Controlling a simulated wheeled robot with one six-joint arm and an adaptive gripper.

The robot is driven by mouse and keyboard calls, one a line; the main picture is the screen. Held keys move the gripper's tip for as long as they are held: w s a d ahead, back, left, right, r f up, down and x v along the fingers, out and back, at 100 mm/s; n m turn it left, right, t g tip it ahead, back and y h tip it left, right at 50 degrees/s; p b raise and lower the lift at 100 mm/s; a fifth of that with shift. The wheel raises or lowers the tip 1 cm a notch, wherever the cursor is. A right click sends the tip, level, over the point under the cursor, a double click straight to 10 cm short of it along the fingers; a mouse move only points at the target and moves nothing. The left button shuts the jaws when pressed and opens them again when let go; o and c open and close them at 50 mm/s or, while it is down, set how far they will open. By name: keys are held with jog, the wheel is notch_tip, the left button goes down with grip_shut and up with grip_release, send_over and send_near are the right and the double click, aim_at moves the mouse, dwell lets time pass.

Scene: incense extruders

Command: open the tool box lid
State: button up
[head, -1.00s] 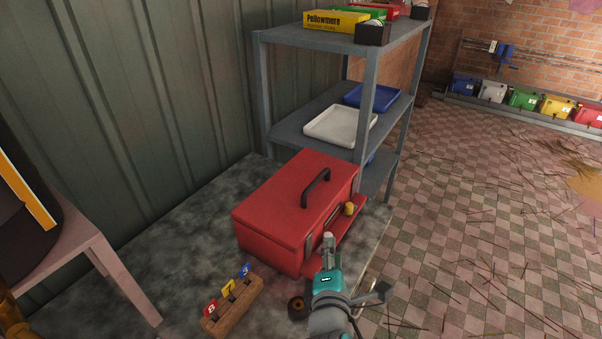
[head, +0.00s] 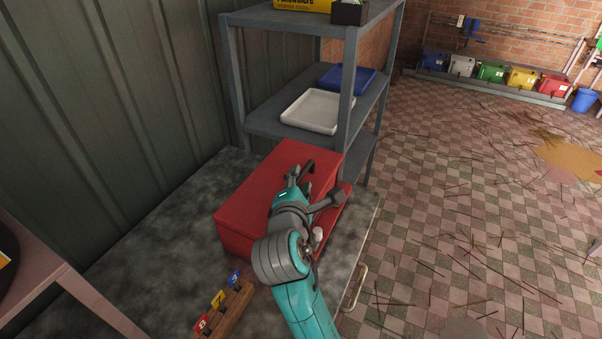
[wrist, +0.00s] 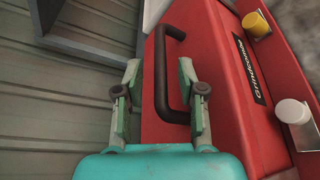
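The red tool box (head: 250,198) sits on a grey mottled worktop, and its lid is shut. Its black arched handle (wrist: 160,72) stands up from the lid in the wrist view; in the head view my arm partly hides it. My gripper (wrist: 158,64) is over the lid, its two fingers spread apart. In the head view my gripper (head: 294,178) is at the handle, and my arm covers part of the box front.
A grey metal shelf (head: 262,122) with a white tray (head: 312,110) and a blue tray (head: 347,78) stands close behind the box. A wooden block (head: 232,308) with numbered tags lies at the front left. A yellow knob (wrist: 256,24) and white cap (wrist: 292,111) are beside the box front.

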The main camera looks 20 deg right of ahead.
jog(key=shift+x, duration=1.85)
grip_shut()
